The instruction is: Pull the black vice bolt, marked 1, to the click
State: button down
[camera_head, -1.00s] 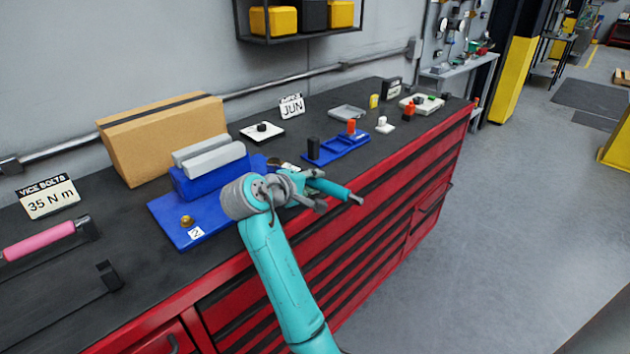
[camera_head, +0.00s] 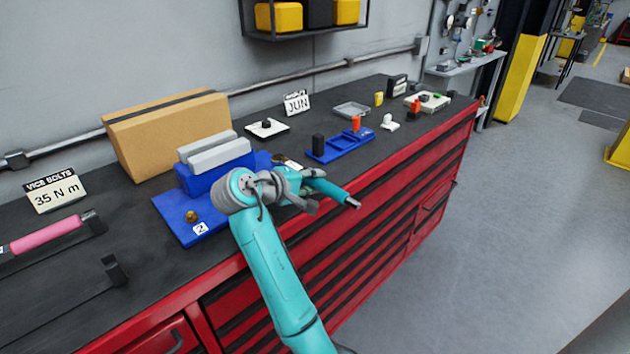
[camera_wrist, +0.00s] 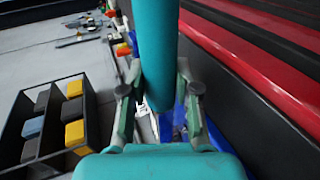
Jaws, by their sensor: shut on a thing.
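My gripper (camera_head: 306,192) is shut on the handle of a teal-handled wrench (camera_head: 334,190), beside the front edge of the bench. In the wrist view the teal handle (camera_wrist: 157,55) runs between the two fingers (camera_wrist: 158,92). The wrench's grey end points right, over the bench edge. The blue vice (camera_head: 212,176) with grey jaws sits behind and left of my gripper. A brass bolt (camera_head: 192,216) stands by the tag marked 2 (camera_head: 200,228). A dark round part (camera_head: 279,158) shows at the vice's right end. The wrench's head and the bolt marked 1 are hidden or too small to tell.
A pink-handled wrench (camera_head: 45,235) lies at the left. A sign (camera_head: 55,191) reads "VICE BOLTS 35 N m". A cardboard box (camera_head: 170,132) stands behind the vice. A blue tray (camera_head: 342,146) sits to the right.

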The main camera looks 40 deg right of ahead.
jog(key=shift+w+a+m+g, duration=0.1)
jog(key=shift+a+m+g, duration=0.6)
jog(key=shift+a+g, duration=0.15)
jog(key=shift+a, duration=0.2)
jog(key=shift+w+a+m+g, duration=0.2)
jog(key=shift+a+m+g, duration=0.8)
jog(key=shift+g, duration=0.15)
jog(key=shift+a, duration=0.1)
